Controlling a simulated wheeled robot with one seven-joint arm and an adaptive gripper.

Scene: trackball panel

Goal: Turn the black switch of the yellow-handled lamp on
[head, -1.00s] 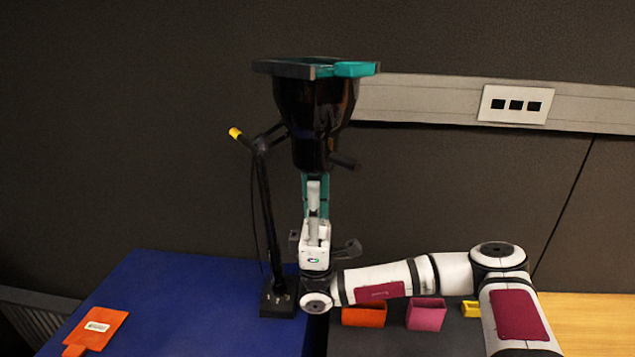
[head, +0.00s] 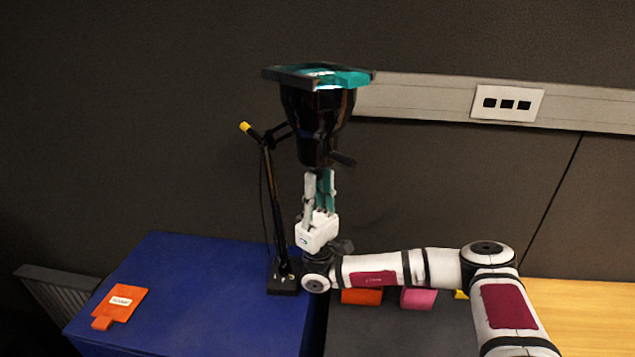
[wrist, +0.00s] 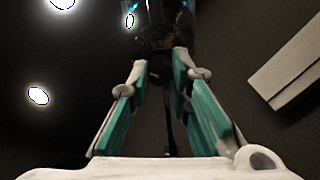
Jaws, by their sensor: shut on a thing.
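The lamp with the yellow handle (head: 245,128) stands on a black base (head: 283,286), its black arm rising to a large black head (head: 318,115). The head's wide end faces up, with a dark and teal rim and a bright patch inside. My gripper (head: 320,171) comes from below, fingers up, at the head's narrow lower end. In the wrist view my gripper (wrist: 160,62) has its teal-padded fingers closed in on the dark part there. The black switch is hidden between the fingertips or too dark to pick out. A short black stub (head: 343,159) sticks out right.
A blue surface (head: 190,290) holds an orange tag (head: 121,302) at left. Orange (head: 361,296) and pink (head: 418,299) boxes sit behind my arm on a dark mat. The back wall carries a grey rail with a socket plate (head: 507,103).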

